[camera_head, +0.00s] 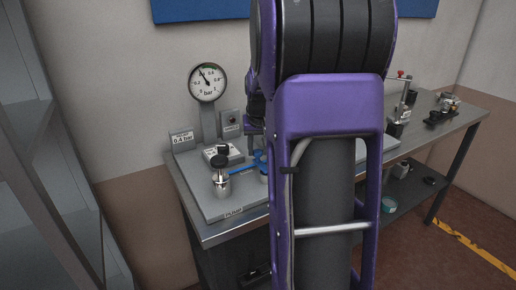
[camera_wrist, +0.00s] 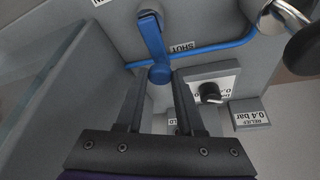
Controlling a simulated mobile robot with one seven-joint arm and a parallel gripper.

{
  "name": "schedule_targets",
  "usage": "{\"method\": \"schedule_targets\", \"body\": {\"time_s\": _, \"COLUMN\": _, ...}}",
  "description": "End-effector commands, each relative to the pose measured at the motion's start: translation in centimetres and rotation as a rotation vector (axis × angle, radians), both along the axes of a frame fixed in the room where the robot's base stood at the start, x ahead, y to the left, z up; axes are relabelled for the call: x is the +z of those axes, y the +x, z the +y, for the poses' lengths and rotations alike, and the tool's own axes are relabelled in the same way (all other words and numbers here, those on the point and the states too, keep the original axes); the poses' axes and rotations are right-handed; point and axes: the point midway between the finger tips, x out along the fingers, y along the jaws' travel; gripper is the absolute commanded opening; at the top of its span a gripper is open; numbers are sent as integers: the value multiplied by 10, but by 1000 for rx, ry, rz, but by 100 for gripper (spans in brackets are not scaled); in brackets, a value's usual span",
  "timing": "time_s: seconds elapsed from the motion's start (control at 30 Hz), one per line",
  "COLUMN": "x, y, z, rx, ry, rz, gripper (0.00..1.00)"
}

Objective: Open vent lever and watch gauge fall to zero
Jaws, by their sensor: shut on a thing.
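The blue vent lever (camera_wrist: 152,38) lies on the grey panel in the wrist view, beside a blue pipe and the word SHUT. My gripper (camera_wrist: 160,78) is shut on the lever's round blue end, which sits between its fingertips. In the head view, part of the blue lever and pipe (camera_head: 248,168) shows on the bench; my arm hides the rest and most of the gripper. The round white gauge (camera_head: 207,82) stands on a grey post at the back. Its black needle points to the upper left, above zero; the exact reading is too small to tell.
A metal cylinder with a black knob (camera_head: 221,182) stands on the bench plate near the lever. A box with a black knob (camera_wrist: 209,92) and a "RELIEF 0.4 bar" label (camera_wrist: 251,117) are close to my fingers. Grey shelving (camera_head: 40,150) stands at the left.

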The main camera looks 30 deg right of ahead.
Motion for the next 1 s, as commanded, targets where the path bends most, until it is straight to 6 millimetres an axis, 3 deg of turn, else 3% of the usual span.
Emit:
{"method": "schedule_targets", "body": {"time_s": 0.37, "x": 1, "y": 0, "z": -4, "rx": -109, "ry": -2, "rz": 1, "gripper": 0}}
{"method": "schedule_targets", "body": {"time_s": 1.0, "x": 1, "y": -8, "z": -26, "rx": -685, "ry": -3, "rz": 0, "gripper": 0}}
